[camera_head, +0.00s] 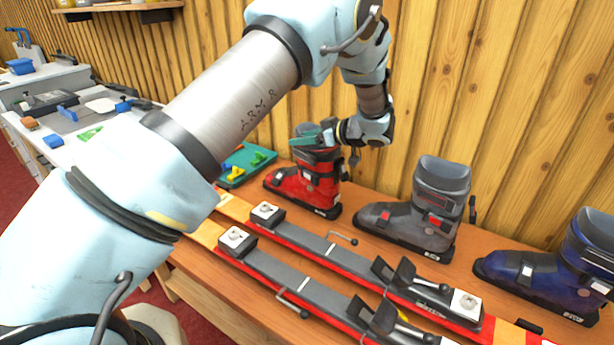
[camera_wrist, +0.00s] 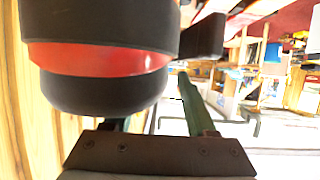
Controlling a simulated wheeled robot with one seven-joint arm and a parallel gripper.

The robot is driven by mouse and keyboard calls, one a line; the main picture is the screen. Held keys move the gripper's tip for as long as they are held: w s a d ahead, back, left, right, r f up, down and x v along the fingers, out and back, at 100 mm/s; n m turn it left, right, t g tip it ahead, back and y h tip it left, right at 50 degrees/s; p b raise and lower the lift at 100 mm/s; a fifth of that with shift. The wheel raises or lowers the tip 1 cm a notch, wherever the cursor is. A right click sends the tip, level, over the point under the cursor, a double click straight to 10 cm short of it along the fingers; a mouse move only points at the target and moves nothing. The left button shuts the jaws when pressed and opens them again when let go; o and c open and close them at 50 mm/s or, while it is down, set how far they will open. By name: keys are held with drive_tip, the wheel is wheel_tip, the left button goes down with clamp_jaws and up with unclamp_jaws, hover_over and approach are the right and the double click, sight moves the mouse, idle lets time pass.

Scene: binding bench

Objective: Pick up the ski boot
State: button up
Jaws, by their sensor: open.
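Three ski boots stand in a row on the wooden bench: a red one (camera_head: 312,180), a grey one (camera_head: 415,215) and a dark blue one (camera_head: 555,268). My gripper (camera_head: 318,139) is at the upper cuff of the red boot, its teal fingers level with the cuff top. In the wrist view, a black and red rounded part (camera_wrist: 100,60) fills the upper left, very close to the open fingers (camera_wrist: 155,118). It partly hides one finger. I cannot tell whether the fingers touch the boot.
Two red and yellow skis with bindings (camera_head: 330,258) lie along the bench (camera_head: 235,290) in front of the boots. A green tray (camera_head: 245,162) with small yellow and green parts is left of the red boot. A plank wall (camera_head: 480,90) stands close behind.

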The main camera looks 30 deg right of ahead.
clamp_jaws()
idle(1.2)
drive_tip(key=shift+r, duration=0.15)
